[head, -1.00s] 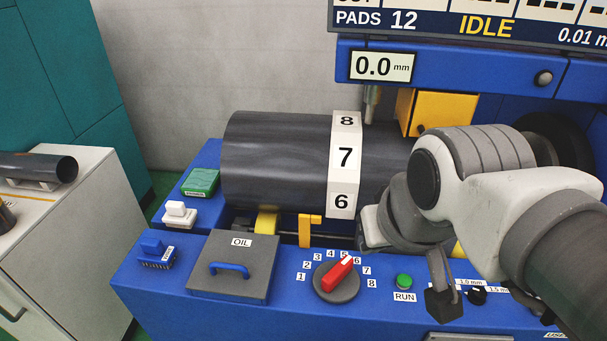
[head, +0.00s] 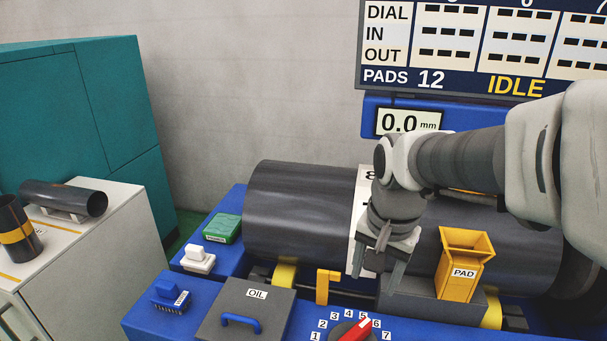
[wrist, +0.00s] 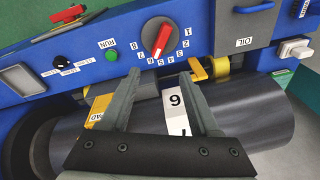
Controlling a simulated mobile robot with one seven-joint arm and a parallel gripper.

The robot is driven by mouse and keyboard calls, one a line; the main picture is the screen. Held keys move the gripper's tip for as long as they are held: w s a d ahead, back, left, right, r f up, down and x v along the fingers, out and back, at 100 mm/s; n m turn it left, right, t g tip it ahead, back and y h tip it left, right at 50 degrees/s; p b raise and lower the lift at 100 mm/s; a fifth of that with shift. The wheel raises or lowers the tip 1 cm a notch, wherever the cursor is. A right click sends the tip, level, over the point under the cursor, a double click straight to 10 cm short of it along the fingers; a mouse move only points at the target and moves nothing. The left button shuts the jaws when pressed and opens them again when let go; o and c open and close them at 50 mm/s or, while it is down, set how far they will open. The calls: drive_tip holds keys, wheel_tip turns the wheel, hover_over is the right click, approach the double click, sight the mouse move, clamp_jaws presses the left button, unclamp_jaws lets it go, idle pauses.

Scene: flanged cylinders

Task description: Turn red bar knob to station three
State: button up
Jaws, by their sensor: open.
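The red bar knob (head: 352,331) is at the bottom edge of the head view, partly cut off. It shows whole in the wrist view (wrist: 158,38), a red bar on a grey round dial on the blue panel. The bar's tip lies by stations 5 and 6; I cannot tell which exactly. Station three (head: 334,316) is a small white label left of 4. My gripper (head: 376,274) is open and empty in front of the big dark cylinder, apart from the knob. In the wrist view its fingertips (wrist: 160,76) point towards the knob.
Near the knob are the green RUN button (wrist: 111,55) and the OIL lid with a blue handle (head: 242,322). A yellow PAD holder (head: 464,268) and yellow bracket (head: 325,286) stand by the dark cylinder (head: 300,215). A white cabinet (head: 105,235) is at left.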

sight(358, 329)
drive_tip(key=w+f+m+b, duration=0.1)
drive_tip(key=f, duration=0.6)
drive_tip(key=w+f+m+g+b, duration=0.1)
drive_tip(key=w+f, duration=0.1)
drive_tip(key=f, duration=0.6)
drive_tip(key=w+f+m, duration=0.1)
drive_tip(key=w+f, duration=0.1)
drive_tip(key=f, duration=0.6)
drive_tip(key=shift+d+g+b, duration=0.3)
drive_tip(key=shift+g+b, duration=0.1)
clamp_jaws()
